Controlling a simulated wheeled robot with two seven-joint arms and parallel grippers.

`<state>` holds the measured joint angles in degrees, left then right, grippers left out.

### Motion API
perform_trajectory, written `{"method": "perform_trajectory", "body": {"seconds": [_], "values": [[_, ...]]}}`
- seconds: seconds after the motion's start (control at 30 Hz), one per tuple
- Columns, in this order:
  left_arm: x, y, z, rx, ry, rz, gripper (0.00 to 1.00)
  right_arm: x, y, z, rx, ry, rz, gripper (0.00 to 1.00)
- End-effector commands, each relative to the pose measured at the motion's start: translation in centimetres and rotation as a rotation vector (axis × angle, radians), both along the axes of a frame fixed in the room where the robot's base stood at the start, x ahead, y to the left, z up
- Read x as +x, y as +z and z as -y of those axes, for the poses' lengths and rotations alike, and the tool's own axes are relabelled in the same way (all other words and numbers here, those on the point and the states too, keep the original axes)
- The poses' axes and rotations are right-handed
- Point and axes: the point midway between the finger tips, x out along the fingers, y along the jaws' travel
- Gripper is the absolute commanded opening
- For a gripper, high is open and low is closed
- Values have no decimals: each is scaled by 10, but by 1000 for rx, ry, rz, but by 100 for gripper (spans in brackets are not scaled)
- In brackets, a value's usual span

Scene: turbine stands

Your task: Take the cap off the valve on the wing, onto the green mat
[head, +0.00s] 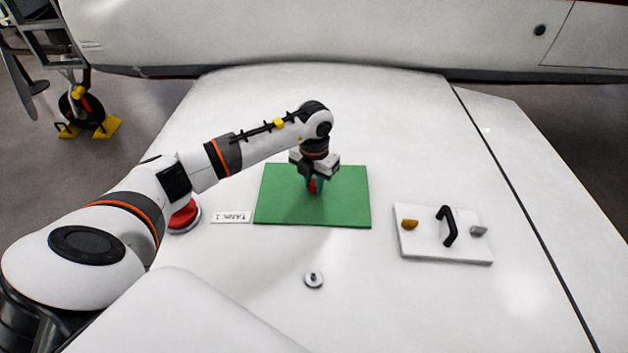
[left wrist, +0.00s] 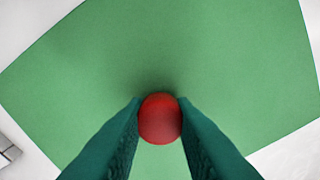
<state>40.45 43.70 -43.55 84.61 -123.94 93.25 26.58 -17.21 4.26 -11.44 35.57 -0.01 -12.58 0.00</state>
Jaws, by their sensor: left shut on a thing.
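The small red cap (head: 312,186) is between the fingertips of my left gripper (head: 313,182). In the left wrist view, the teal fingers (left wrist: 160,122) are shut on the sides of the red cap (left wrist: 160,118). The green mat (head: 345,205) lies flat on the white wing, and the cap is over its middle; it also fills most of the left wrist view (left wrist: 170,45). I cannot tell whether the cap touches the mat. A small round valve (head: 314,281) with a bare dark stem stands on the wing in front of the mat. My right gripper is not in view.
A white plate (head: 425,250) with a black handle and two small knobs lies to the right of the mat. A label reading TANK 1 (head: 231,217) and a larger red round fitting (head: 183,217) are to the left. The wing around the valve is clear.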

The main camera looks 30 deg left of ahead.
Motion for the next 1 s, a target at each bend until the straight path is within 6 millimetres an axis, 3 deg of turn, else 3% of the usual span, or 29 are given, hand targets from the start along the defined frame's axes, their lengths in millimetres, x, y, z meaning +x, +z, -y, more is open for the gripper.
{"method": "perform_trajectory", "body": {"seconds": [0.3, 0.33, 0.5, 0.67, 0.73, 1.0], "values": [[0, -7, 0, 0, 0, 0, 0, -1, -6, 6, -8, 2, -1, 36], [0, -6, 0, 0, 0, 0, 25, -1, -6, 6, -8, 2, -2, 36], [0, -6, 0, 0, 0, 0, 48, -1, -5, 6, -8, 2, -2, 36], [0, -6, 0, 0, 0, 0, 48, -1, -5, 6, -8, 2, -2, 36], [0, -6, 0, 0, 0, 0, 56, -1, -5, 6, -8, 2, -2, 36], [0, -5, 0, 0, 0, 0, 56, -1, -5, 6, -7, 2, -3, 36]]}}
